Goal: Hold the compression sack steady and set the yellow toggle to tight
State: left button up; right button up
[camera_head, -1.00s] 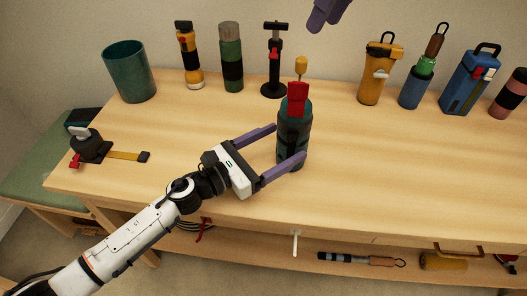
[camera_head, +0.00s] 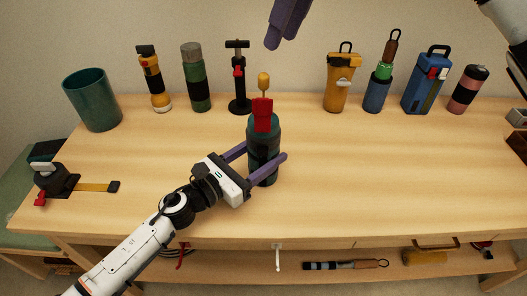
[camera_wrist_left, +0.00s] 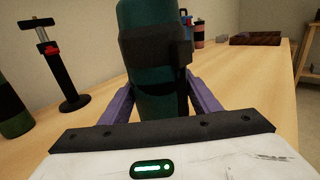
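The compression sack (camera_head: 264,140) is a dark teal upright cylinder standing on the bench. A red piece (camera_head: 262,115) is at its upper part, and the yellow toggle (camera_head: 264,80) sits on a thin stem above. My left gripper (camera_head: 262,156) has its purple fingers on both sides of the sack's body, apparently touching it. The left wrist view shows the sack (camera_wrist_left: 150,40) between the two fingers; its top is out of frame. My right gripper (camera_head: 283,30) hangs above the bench at the top, clear of the sack; its finger gap is unclear.
A teal cup (camera_head: 92,100), yellow-black flashlight (camera_head: 154,80), green cylinder (camera_head: 196,80) and black stand (camera_head: 239,85) line the back left. A yellow bottle (camera_head: 338,85) and blue box (camera_head: 427,85) stand back right. A strap buckle (camera_head: 55,182) lies left.

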pick_arm(q)
jog(key=o, duration=0.4)
jog(key=shift+o, duration=0.2)
jog(key=shift+a, duration=0.1)
